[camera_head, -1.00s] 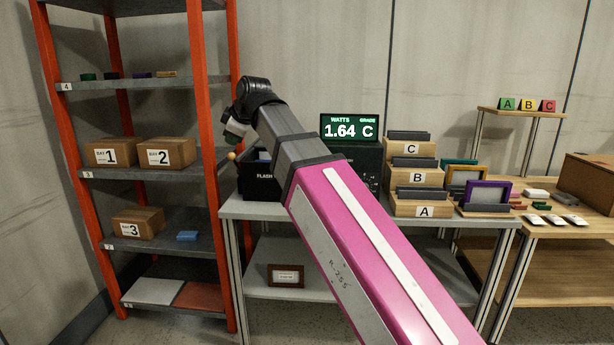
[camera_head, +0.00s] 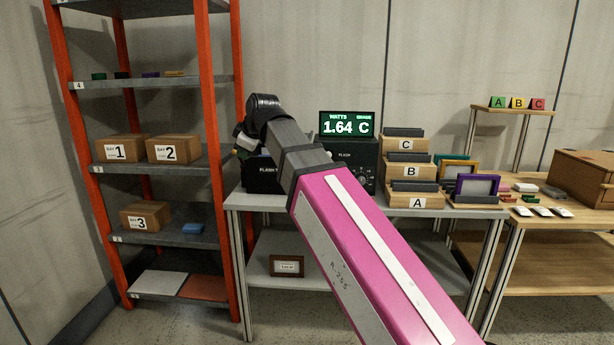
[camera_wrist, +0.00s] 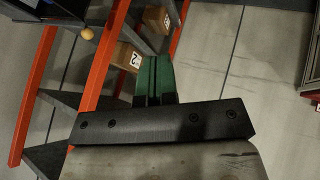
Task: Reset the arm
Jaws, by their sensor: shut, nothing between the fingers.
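My arm reaches up from the lower right in the head view, a pink and grey link (camera_head: 370,260) ending in a black wrist over the left part of the grey table. In the head view my gripper is mostly hidden behind the wrist. In the wrist view my gripper (camera_wrist: 160,62) shows two green fingers side by side, shut with nothing between them. It is held in the air, with the shelf behind it.
An orange-framed shelf (camera_head: 210,130) with boxes stands left. The grey table (camera_head: 418,212) holds a display (camera_head: 346,124) reading 1.64 C, lettered wooden stands (camera_head: 402,172) and frames. A wooden desk (camera_head: 560,228) is right. A small round tan knob (camera_wrist: 87,33) shows in the wrist view.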

